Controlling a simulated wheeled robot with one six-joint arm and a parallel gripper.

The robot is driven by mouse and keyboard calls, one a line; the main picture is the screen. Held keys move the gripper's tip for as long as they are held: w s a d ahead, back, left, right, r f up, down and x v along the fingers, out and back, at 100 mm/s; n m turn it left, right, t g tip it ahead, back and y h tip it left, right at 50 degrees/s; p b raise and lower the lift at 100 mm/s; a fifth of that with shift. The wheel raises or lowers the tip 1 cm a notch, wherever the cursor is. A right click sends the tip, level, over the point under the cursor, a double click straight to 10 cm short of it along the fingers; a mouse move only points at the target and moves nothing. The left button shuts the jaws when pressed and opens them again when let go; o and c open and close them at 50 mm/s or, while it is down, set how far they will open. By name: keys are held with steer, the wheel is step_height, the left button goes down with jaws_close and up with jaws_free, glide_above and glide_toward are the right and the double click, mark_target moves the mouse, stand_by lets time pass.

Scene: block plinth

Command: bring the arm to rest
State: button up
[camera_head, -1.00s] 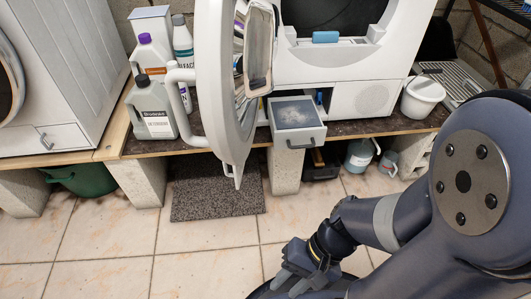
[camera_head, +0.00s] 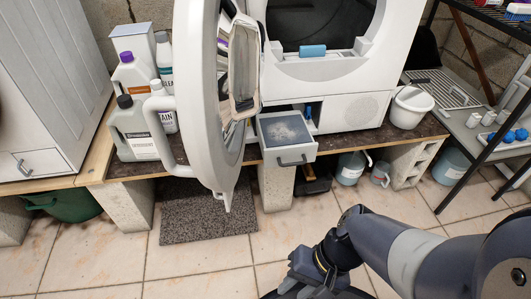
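My gripper (camera_head: 307,279) is low at the bottom middle of the head view, above the tiled floor. It points down and to the left, and its fingertips are too small and dark to tell whether they are open or shut. Nothing that I can make out is held in it. My arm reaches in from the lower right corner, folded low and apart from the machine.
A white front-loading machine (camera_head: 345,112) stands on a block plinth with its round door (camera_head: 192,90) swung open. Its small drawer (camera_head: 290,155) is pulled out. Bottles (camera_head: 134,125) stand left, a white bucket (camera_head: 408,107) right. The floor (camera_head: 200,265) in front is clear.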

steer(key=shift+d+f+b, duration=0.2)
steer(key=shift+f+b, duration=0.2)
steer(key=shift+f, duration=0.1)
steer(key=shift+d+f+b, duration=0.15)
steer(key=shift+f+b, duration=0.2)
steer(key=shift+f, duration=0.15)
steer(key=shift+f, duration=0.15)
